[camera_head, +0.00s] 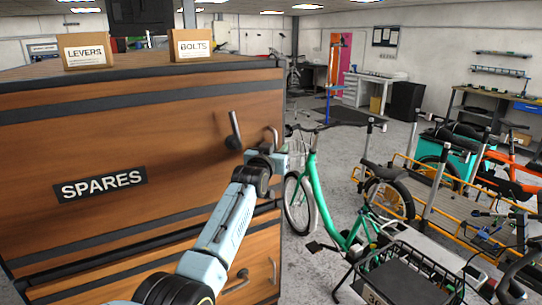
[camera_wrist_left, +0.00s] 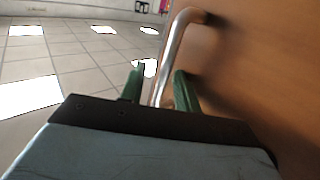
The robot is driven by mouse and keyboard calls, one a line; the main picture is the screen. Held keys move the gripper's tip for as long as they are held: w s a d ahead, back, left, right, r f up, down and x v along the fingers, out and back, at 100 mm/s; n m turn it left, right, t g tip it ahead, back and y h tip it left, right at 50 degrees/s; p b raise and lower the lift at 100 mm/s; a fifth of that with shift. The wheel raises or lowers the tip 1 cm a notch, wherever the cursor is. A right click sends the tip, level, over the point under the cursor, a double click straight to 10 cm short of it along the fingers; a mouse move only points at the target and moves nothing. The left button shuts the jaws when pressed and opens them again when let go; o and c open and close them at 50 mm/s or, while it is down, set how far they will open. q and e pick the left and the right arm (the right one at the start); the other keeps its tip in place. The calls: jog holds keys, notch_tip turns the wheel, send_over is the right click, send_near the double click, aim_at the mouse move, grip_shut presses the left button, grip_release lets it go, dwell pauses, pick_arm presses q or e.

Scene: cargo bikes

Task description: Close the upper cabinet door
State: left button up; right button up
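The wooden cabinet's upper door (camera_head: 110,130) carries a SPARES label (camera_head: 100,184) and fills the left of the head view. It looks flush, or nearly so, with the cabinet front; I see no clear gap. A lever (camera_head: 234,130) and a curved metal handle (camera_head: 273,134) sit near its right edge. My left gripper (camera_head: 283,158) is at that handle. In the left wrist view the handle (camera_wrist_left: 176,45) runs between my two green fingertips (camera_wrist_left: 158,86), with small gaps on both sides, so the gripper looks open around it. My right gripper is not in view.
LEVERS (camera_head: 84,51) and BOLTS (camera_head: 190,45) boxes stand on the cabinet top. A lower door with a metal handle (camera_head: 272,270) is below. A green bike (camera_head: 315,195) stands close to the cabinet's right. Open floor (camera_head: 335,130) lies behind it.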

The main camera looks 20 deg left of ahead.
pick_arm(q)
jog(key=s, duration=1.3)
jog(key=shift+s+a+b, duration=0.2)
jog(key=shift+a+b, duration=0.2)
